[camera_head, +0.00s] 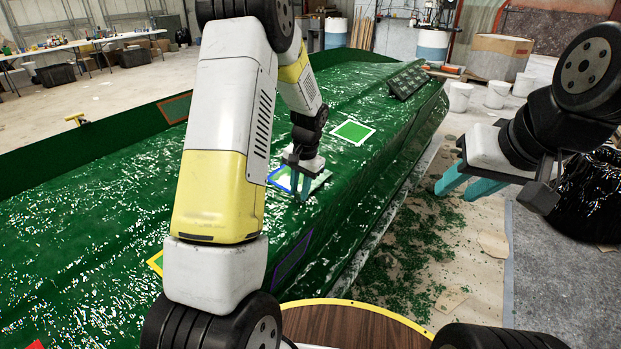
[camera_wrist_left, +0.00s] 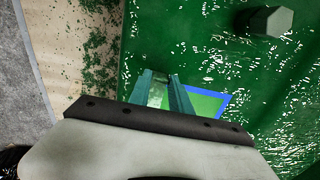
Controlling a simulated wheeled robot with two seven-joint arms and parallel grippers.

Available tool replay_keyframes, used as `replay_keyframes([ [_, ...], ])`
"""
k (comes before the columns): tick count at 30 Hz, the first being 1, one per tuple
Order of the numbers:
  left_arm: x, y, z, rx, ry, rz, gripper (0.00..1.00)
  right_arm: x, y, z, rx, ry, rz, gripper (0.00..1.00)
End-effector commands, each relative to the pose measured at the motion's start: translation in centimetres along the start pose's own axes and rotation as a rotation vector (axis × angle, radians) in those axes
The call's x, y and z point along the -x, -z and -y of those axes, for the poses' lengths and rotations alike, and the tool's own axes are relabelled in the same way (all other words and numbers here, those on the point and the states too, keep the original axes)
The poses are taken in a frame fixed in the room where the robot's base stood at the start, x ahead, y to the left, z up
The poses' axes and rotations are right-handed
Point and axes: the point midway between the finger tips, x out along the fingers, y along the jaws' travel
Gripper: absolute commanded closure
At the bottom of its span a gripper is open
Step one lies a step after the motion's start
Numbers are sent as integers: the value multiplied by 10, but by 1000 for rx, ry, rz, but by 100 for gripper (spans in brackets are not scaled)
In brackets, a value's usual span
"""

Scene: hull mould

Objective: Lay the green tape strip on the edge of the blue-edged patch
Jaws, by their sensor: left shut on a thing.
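The blue-edged patch (camera_head: 281,181) lies on the green hull mould (camera_head: 345,190), partly hidden by my left gripper. Its blue edge and green middle (camera_wrist_left: 207,103) show in the left wrist view, with the near part hidden by the gripper body. My left gripper (camera_head: 300,194) is low over the patch, fingers pointing down. In the left wrist view its fingers (camera_wrist_left: 168,84) are shut on a small pale green piece, the green tape strip (camera_wrist_left: 157,94). I cannot tell whether the strip touches the patch. My right gripper (camera_head: 453,191) is open and empty, off to the right of the mould.
A white-edged green patch (camera_head: 353,131) and a dark ribbed block (camera_head: 408,82) lie further along the mould. A purple-outlined area (camera_head: 292,256) is nearer. White buckets (camera_head: 497,93) stand at the back right.

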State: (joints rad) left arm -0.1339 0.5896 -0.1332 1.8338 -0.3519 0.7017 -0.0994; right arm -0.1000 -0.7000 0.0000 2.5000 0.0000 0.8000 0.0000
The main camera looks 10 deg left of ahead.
Motion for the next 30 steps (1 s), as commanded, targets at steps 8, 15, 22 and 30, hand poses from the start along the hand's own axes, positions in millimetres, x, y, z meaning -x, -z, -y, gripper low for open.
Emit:
replay_keyframes([
  [8,-4,0,0,0,0,0,100,0,0,0,0,0,0,64],
  [15,-7,0,0,0,0,0,100,0,0,0,0,0,0,64],
  [22,-6,0,0,0,0,0,100,0,0,0,0,0,0,64],
  [30,-6,0,0,0,0,0,50,0,0,0,0,0,0,64],
])
